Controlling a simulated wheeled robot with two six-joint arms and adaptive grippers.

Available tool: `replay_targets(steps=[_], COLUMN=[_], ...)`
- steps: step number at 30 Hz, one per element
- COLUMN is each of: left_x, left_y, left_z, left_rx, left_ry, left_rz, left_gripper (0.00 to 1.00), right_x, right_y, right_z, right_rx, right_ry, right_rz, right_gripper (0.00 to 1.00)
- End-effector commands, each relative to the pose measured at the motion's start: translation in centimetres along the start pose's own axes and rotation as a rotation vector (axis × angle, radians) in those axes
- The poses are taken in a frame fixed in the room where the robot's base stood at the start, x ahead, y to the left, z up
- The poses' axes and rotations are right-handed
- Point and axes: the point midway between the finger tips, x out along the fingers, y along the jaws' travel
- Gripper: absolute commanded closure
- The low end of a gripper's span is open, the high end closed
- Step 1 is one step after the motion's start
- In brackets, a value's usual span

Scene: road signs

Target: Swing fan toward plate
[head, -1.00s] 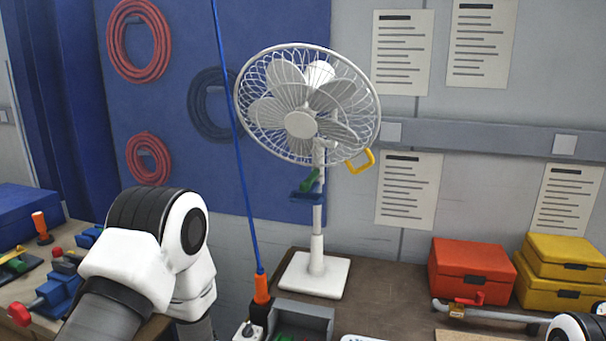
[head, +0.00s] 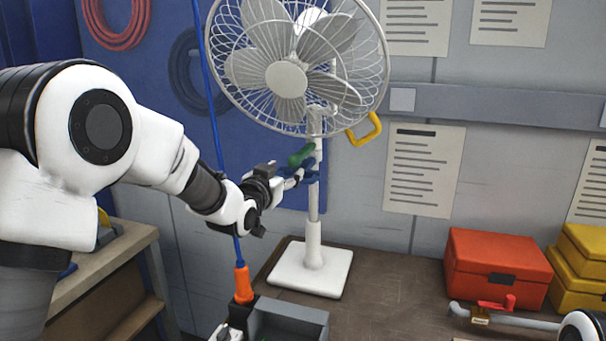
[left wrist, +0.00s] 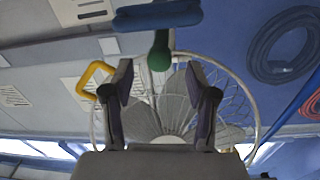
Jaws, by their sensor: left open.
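The white fan (head: 286,80) stands on a square white base (head: 309,268) on the brown bench. Its round cage faces forward and a yellow handle (head: 364,130) sticks out at its right side. A green knob (head: 300,158) and a blue part (head: 326,172) sit on the pole below the cage. My left gripper (head: 295,180) is open and empty, close to the blue part and the green knob. In the left wrist view, the green knob (left wrist: 159,52) shows just beyond and between the open fingers (left wrist: 160,85). My right gripper is not in view.
A small square grey plate (head: 402,99) sits on the wall rail right of the fan. A blue cable (head: 212,120) with an orange end (head: 243,284) hangs left of the pole. Red (head: 497,268) and yellow (head: 583,260) boxes stand at the right. The bench middle is clear.

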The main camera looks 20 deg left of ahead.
Motion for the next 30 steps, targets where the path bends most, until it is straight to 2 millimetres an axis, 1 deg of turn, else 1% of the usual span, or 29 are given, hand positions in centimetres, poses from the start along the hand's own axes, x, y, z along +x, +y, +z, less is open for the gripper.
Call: replay_targets(steps=[2,4,9,13,16,22,23,24,26,27,30], left_x=[0.6,1.7,5.0,7.0,7.6,7.7,7.7,7.7,7.7,7.7,7.7], left_y=[-0.1,-0.1,-0.1,0.0,0.0,0.0,0.0,0.0,0.0,0.0,0.0], left_z=[-0.3,-0.5,-0.5,-0.4,-0.2,-0.1,-0.1,-0.1,-0.1,-0.1,0.0], left_rx=[0.001,0.001,0.000,0.000,0.000,0.000,0.000,0.000,0.000,0.000,0.000], left_ry=[0.001,0.000,-0.001,-0.001,-0.002,-0.002,-0.002,-0.002,-0.002,-0.002,-0.002], left_rz=[0.000,0.000,0.001,0.001,0.001,0.001,0.000,0.000,0.000,0.000,0.000], left_gripper=[0.42,0.42,0.42,0.42,0.42,0.42,0.49,0.64,0.85,0.99,1.00], right_x=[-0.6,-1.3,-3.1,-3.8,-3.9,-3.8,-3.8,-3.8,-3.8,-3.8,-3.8], right_y=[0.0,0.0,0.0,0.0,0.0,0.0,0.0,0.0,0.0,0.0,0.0], right_z=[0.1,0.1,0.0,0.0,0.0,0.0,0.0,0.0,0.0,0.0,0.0], right_rx=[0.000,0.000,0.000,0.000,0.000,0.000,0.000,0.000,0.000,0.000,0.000], right_ry=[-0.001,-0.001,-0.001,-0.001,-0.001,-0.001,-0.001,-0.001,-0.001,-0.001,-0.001], right_rz=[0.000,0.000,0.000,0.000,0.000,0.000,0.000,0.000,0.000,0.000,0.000], right_gripper=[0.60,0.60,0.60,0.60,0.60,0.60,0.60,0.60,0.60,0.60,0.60])
